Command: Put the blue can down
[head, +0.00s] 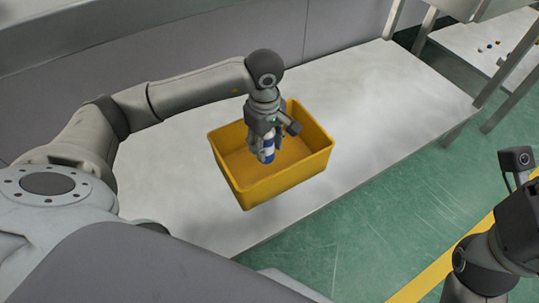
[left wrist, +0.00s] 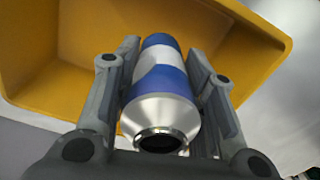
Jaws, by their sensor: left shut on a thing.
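The blue can (head: 267,151) has a white band and a bare metal shoulder with a dark open mouth. My left gripper (head: 262,146) is shut on the can and holds it upright over the inside of the yellow bin (head: 290,182). In the left wrist view the can (left wrist: 162,85) sits between the two fingers of the left gripper (left wrist: 160,75), its open mouth towards the camera. I cannot tell whether the can's base touches the bin floor. My right arm shows at the lower right of the head view; its fingertips are not in view.
The bin stands on a long pale table (head: 390,100) against a grey wall. The table is clear on both sides of the bin. A second table (head: 470,42) with several small items stands at the upper right. Green floor (head: 400,220) with a yellow line lies in front.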

